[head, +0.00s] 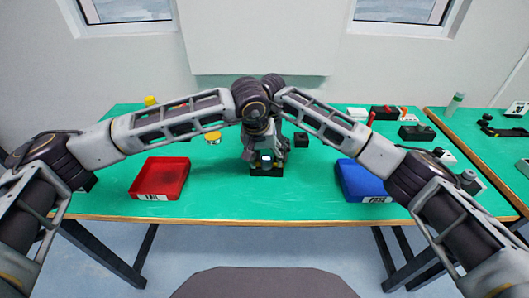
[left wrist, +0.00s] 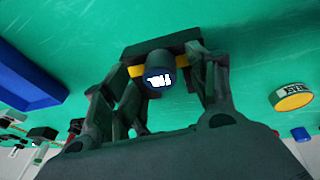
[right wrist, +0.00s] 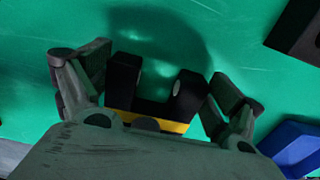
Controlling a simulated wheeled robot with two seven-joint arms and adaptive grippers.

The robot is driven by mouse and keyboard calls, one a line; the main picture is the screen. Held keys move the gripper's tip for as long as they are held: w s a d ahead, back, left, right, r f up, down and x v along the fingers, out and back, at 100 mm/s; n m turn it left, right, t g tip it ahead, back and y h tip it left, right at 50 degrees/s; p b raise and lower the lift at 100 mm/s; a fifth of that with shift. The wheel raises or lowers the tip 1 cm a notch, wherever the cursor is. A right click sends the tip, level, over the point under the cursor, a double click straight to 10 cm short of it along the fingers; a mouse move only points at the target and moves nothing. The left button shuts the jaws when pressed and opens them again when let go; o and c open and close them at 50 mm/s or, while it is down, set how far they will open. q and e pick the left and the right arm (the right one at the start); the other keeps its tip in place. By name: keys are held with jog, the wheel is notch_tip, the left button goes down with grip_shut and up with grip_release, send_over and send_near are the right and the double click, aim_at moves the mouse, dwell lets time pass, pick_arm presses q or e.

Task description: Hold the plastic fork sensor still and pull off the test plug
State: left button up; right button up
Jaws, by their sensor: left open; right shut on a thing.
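The plastic fork sensor (right wrist: 125,82) is black and U-shaped with a yellow band, and sits on the green table. My right gripper (right wrist: 160,95) is shut on it, one finger at each side, in the right wrist view. The test plug (left wrist: 160,78) is a dark round piece with a white label on its end, set against the sensor's black body (left wrist: 155,48) in the left wrist view. My left gripper (left wrist: 165,95) is open, with its fingers on either side of the plug. In the head view both hands crowd over the sensor (head: 266,171) and partly hide it.
A red tray (head: 163,176) stands to the left and a blue tray (head: 362,178) to the right. A yellow round can (head: 212,138) and a black block (head: 301,140) are behind the hands. Several small parts lie at the back right. The table's front edge is clear.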

pick_arm(q)
jog(key=shift+f, duration=0.15)
pick_arm(e)
jog(key=shift+f, duration=0.15)
pick_arm(q)
jog(key=c, duration=1.1)
jog(key=shift+r, duration=0.35)
